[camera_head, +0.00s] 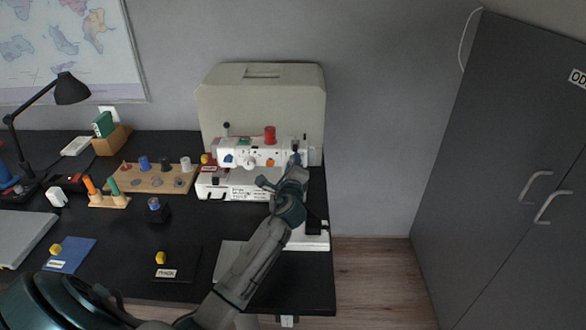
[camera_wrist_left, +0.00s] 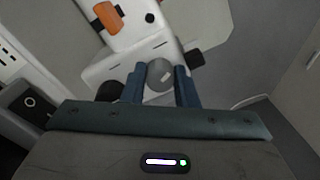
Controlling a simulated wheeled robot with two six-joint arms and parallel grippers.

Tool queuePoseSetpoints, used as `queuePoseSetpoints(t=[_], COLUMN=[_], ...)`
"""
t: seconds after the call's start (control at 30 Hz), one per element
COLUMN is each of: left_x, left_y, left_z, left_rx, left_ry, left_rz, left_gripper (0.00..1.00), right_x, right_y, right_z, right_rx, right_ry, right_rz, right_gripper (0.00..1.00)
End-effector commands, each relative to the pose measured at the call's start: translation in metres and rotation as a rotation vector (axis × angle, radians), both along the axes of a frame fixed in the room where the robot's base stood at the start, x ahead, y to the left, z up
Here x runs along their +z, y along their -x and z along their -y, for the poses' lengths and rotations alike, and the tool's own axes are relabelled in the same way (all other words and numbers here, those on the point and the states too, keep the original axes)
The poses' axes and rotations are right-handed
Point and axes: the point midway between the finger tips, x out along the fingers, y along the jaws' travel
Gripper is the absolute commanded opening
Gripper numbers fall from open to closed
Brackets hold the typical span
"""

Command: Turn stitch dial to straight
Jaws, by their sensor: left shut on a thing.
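The white sewing machine (camera_head: 232,151) stands at the back right of the black desk, in front of a beige case. In the head view my left gripper (camera_head: 294,161) is at the right end of the machine and hides the part it touches. In the left wrist view the blue fingers of the left gripper (camera_wrist_left: 160,88) are shut on a round grey dial (camera_wrist_left: 160,72) on the white machine body (camera_wrist_left: 118,65). A pale mark shows on the dial; I cannot read its setting. My right gripper is not in view.
The beige case (camera_head: 222,98) stands close behind the machine. Left of it are a wooden spool rack (camera_head: 150,182), a desk lamp (camera_head: 72,88) and a blue mat (camera_head: 75,254). A grey cabinet (camera_head: 490,130) stands right, with open floor between.

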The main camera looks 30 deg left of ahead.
Motion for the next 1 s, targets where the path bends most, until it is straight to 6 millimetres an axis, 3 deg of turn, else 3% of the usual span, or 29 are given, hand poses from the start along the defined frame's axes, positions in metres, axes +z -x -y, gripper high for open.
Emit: queuePoseSetpoints(t=[0.33,0.8,0.83,0.93,1.0], left_x=[-0.002,-0.002,-0.002,-0.002,-0.001], left_y=[0.000,0.000,0.000,0.000,0.000], left_z=[0.000,0.000,0.000,0.000,0.000], left_rx=[0.000,0.000,0.000,0.000,0.000], left_ry=[0.097,0.108,0.107,0.107,0.106], left_rz=[0.056,0.062,0.063,0.063,0.064], left_gripper=[0.04,0.04,0.30,0.48,0.48], right_x=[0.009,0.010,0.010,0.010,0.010], right_y=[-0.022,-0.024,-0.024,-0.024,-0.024], right_z=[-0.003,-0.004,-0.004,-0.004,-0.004], right_rx=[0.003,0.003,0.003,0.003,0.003], right_ry=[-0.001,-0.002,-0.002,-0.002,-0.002], right_rz=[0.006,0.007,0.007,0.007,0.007], right_gripper=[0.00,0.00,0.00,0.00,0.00])
